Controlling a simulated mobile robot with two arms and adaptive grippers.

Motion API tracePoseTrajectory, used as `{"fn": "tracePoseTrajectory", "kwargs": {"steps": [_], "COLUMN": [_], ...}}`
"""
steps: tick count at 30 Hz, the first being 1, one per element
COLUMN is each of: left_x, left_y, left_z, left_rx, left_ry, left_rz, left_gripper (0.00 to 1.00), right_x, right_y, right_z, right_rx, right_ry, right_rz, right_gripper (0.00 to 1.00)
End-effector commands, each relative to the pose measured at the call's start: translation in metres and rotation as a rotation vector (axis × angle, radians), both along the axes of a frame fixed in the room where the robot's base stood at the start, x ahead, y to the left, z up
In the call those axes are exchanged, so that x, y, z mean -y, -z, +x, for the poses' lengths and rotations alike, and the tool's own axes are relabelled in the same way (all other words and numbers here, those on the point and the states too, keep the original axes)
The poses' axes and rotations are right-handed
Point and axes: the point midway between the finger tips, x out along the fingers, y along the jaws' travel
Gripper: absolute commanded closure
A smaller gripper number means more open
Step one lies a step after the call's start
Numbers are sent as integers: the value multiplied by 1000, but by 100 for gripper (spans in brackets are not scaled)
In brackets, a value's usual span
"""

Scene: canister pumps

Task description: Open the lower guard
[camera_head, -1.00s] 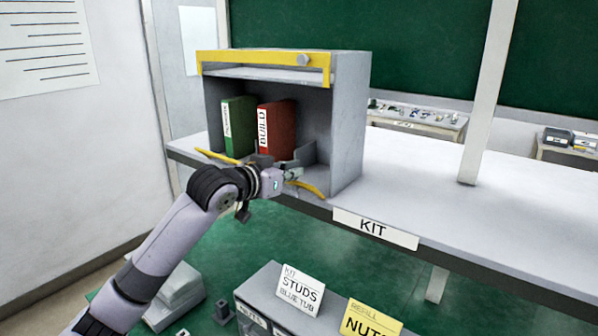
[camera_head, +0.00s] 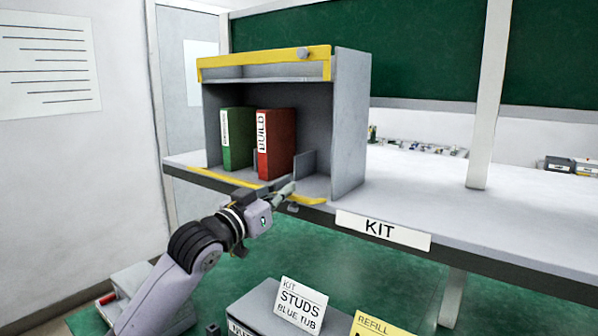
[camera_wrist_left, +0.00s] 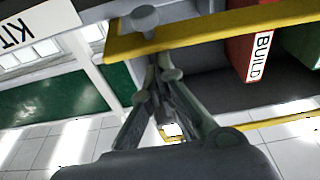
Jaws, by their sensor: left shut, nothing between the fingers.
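The grey cabinet (camera_head: 350,120) stands on the shelf with its front open. The lower guard's yellow bar (camera_head: 212,176) lies low along the cabinet's front, near the shelf edge. My left gripper (camera_head: 288,188) is at the right part of this bar and hides some of it. In the left wrist view the yellow bar (camera_wrist_left: 215,28) crosses the top, with a grey knob (camera_wrist_left: 145,18) on it. The left fingers (camera_wrist_left: 160,62) are shut and empty, close to the bar; whether they touch it I cannot tell. My right gripper is not in view.
The upper yellow bar (camera_head: 262,63) with its knob (camera_head: 304,53) is at the cabinet top. A green binder (camera_head: 238,138) and a red binder (camera_head: 276,143) stand inside. The KIT label (camera_head: 383,230) hangs on the shelf edge.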

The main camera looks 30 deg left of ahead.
Motion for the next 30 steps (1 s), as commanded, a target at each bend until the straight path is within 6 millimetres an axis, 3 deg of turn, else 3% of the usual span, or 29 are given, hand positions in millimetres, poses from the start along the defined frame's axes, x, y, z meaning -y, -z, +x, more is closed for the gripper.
{"fn": "tracePoseTrajectory", "kwargs": {"steps": [15,27,30], "left_x": [0,-3,-6], "left_y": [-3,-45,-32], "left_z": [1,14,-2], "left_rx": [2,2,3], "left_ry": [0,-3,-3], "left_rz": [0,-1,3], "left_gripper": [100,100,100], "right_x": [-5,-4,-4], "right_y": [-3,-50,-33], "right_z": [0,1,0], "right_rx": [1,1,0], "right_ry": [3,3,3], "right_rz": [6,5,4], "right_gripper": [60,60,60]}}
